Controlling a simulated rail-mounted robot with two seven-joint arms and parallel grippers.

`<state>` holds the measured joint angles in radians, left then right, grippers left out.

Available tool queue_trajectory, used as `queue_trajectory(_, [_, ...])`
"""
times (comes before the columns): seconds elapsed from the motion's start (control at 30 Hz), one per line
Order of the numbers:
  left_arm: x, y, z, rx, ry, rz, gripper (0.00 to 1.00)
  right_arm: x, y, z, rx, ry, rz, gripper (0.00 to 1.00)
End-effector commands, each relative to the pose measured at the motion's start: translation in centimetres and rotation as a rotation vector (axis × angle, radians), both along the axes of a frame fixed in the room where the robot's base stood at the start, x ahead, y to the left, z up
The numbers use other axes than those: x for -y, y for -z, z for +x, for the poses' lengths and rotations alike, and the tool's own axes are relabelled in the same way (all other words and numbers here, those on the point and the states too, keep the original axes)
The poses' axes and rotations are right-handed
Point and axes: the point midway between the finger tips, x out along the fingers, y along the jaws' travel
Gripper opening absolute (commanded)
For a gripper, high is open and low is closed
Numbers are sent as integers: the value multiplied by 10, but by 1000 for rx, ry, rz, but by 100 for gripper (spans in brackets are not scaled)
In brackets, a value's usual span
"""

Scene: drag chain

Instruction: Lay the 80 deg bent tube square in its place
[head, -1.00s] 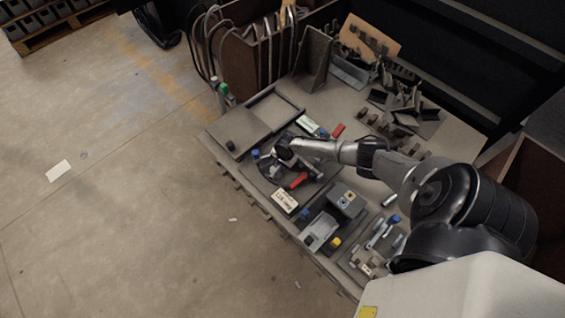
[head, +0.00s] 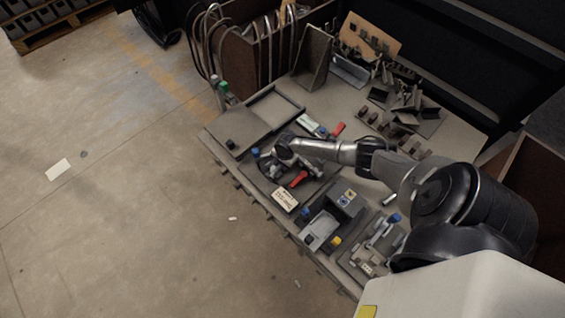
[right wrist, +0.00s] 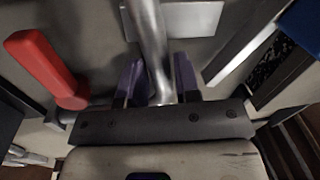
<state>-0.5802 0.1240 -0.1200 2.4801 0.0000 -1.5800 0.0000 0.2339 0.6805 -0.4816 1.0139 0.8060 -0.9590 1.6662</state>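A shiny metal bent tube (right wrist: 152,45) runs down from the top of the right wrist view and ends between the fingers of my right gripper (right wrist: 158,82). The two dark purple fingers stand close on either side of the tube, and the gripper appears shut on it. The bend and the far end of the tube are out of that view. In the head view my right gripper (head: 278,158) is low over the dark fixture on the left part of the bench; its fingers are too small to make out. My left gripper is not in view.
A red handle (right wrist: 47,68) stands left of the gripper in the wrist view. In the head view a white label block (head: 285,199), a grey boxy device (head: 344,200) and an empty tray (head: 276,103) share the bench with the fixture. Several racked parts stand behind.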

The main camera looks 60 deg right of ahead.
Motion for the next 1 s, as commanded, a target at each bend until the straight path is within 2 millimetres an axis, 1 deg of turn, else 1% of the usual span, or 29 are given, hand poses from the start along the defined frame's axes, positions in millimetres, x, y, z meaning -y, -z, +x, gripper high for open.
queue_trajectory(0.03, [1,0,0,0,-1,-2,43,0,0,0,0,0,0,35])
queue_trajectory(0.2, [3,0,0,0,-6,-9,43,0,0,0,0,0,0,51])
queue_trajectory(0.43, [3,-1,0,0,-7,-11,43,0,0,0,-1,0,0,51])
queue_trajectory(0.53, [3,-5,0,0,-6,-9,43,0,-6,-1,0,0,1,51])
queue_trajectory(0.67, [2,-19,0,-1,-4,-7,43,0,-24,-3,-1,-1,0,51])
queue_trajectory(0.8, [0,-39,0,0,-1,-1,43,-1,-53,-6,1,-2,0,51])
queue_trajectory(1.0, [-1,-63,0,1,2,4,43,-1,-91,-12,-1,-2,0,51])
